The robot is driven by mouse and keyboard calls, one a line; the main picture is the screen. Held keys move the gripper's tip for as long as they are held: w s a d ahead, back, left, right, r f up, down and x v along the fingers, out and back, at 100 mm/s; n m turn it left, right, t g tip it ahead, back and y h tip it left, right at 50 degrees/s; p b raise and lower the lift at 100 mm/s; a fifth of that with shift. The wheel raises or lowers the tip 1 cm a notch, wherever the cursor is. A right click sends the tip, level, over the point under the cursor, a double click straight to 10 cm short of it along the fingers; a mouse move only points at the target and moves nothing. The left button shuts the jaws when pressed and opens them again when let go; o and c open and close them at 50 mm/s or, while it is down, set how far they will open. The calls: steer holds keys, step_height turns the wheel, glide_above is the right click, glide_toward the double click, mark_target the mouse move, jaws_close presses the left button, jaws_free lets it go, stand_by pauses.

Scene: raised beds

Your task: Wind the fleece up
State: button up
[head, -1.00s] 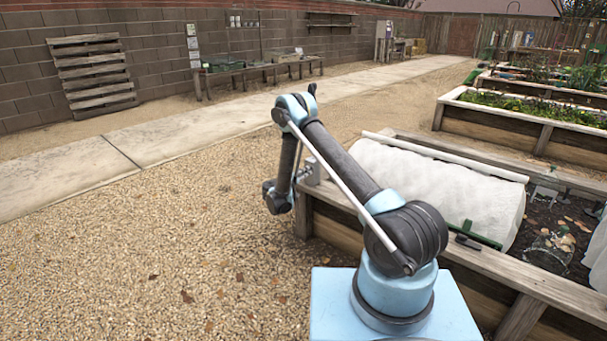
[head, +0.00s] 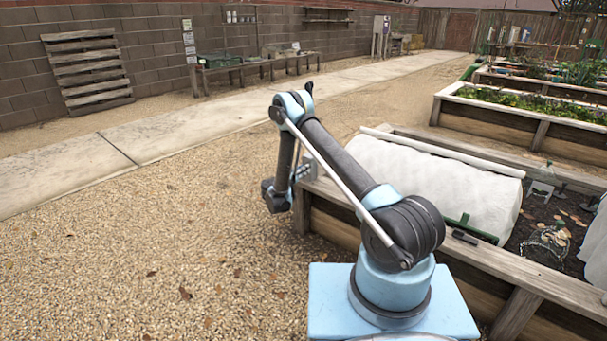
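The white fleece (head: 430,185) lies in a rounded hump over the near raised bed (head: 535,275). A pale tube (head: 440,151) runs along the hump's upper far side. A green bar (head: 470,230) lies along the fleece's near lower edge. A grey metal fitting (head: 308,168) shows at the bed's left corner, partly behind my arm. The end of my arm (head: 276,196) hangs just left of that corner, beside the fitting. My gripper's fingers cannot be made out there, nor whether they touch anything.
A small black object (head: 465,238) lies on the bed's near rim. Dark soil with leaves and a wire item (head: 547,240) shows right of the fleece. Open gravel (head: 130,260) lies to the left. A pallet (head: 88,72) and a bench (head: 235,72) stand along the wall.

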steer(key=o, duration=0.4)
steer(key=shift+c, duration=0.2)
steer(key=v, duration=1.2)
